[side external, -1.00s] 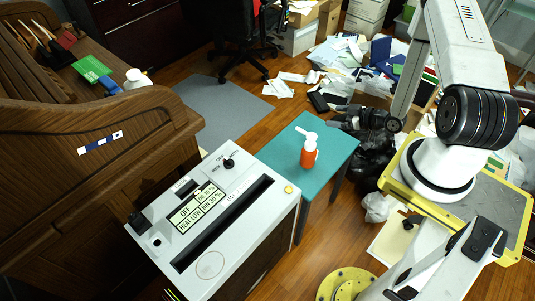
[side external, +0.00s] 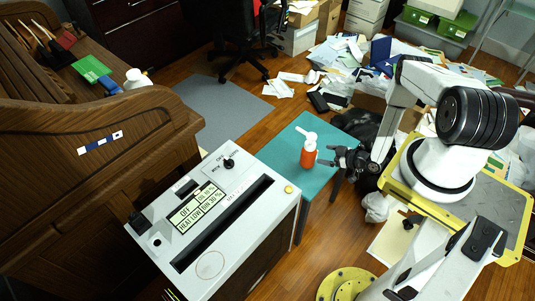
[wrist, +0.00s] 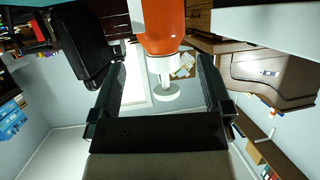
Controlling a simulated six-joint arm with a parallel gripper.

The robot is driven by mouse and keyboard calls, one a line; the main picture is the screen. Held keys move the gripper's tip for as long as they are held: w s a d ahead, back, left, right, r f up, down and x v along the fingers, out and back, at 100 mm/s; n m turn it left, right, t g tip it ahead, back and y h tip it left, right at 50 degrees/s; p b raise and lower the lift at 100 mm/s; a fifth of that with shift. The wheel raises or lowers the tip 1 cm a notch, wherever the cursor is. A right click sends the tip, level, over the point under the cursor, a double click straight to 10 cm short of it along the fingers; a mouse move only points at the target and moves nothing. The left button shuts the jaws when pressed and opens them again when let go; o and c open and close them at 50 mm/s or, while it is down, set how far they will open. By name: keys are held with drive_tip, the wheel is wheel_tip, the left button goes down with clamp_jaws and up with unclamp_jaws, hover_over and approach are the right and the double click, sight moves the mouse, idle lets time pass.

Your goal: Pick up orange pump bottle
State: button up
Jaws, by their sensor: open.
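The orange pump bottle (side external: 309,157) stands upright on the teal table (side external: 325,176), with its white pump head on top. My gripper (side external: 328,156) is just to the right of the bottle in the side view, its fingers pointing toward it. In the wrist view, the bottle (wrist: 163,28) appears upside down, with its white pump hanging down between the two dark fingers of my gripper (wrist: 160,80). The fingers are spread apart and nothing is held. Whether either finger touches the bottle is not clear.
The white shredder-like machine (side external: 215,222) stands left of the table. A brown wooden desk (side external: 60,150) is at far left. A black bag (side external: 372,135) and scattered papers (side external: 340,60) lie behind and to the right. The table around the bottle is bare.

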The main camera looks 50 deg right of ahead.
sight(315, 152)
drive_tip(key=shift+x, duration=1.3)
drive_tip(key=shift+x, duration=2.6)
drive_tip(key=shift+r, duration=0.1)
drive_tip(key=c, duration=1.2)
drive_tip(key=shift+r, duration=0.1)
